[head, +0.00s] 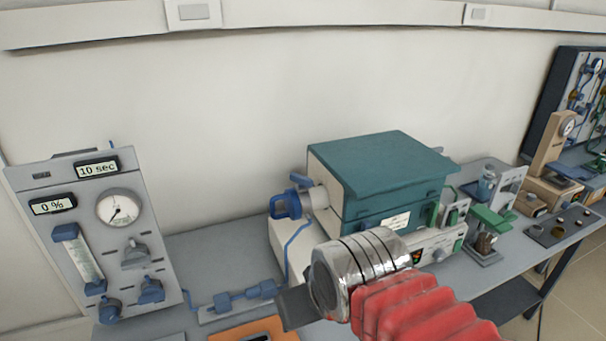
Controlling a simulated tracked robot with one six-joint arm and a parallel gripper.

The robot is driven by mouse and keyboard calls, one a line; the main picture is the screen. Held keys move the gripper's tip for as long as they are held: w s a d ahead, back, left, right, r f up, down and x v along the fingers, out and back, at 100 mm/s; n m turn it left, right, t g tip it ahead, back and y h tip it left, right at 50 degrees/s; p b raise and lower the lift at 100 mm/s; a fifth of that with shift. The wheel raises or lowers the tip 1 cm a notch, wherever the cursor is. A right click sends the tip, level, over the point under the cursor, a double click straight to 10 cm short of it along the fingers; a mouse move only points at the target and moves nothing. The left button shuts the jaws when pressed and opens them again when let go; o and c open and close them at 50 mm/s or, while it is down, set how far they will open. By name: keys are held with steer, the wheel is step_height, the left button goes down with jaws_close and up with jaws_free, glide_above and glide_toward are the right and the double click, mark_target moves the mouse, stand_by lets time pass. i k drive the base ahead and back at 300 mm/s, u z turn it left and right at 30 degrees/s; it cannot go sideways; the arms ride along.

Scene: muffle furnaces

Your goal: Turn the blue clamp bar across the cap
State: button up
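A blue clamp fitting (286,204) sits on the left end of a short pale tube (319,196) that sticks out of the furnace's left side. A small blue piece (301,181) stands at its top; I cannot tell clearly which part is the bar and which the cap, or how the bar is turned. The teal-topped furnace (380,165) stands on the bench. My gripper (293,309) is in front of and below the fitting, apart from it, pointing left. Only a dark flat finger part shows past my silver wrist, so its opening is hidden.
A grey gas panel (92,240) with gauge and blue knobs stands at left. A blue hose and valve line (235,297) runs along the bench to the furnace. An orange mat (255,331) lies at the front. Green-topped apparatus (489,222) stands at right.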

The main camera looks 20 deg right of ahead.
mark_target(302, 181)
steer(key=k, duration=1.25)
steer(key=z, duration=0.55)
steer(key=i, duration=1.5)
steer(key=u, duration=0.55)
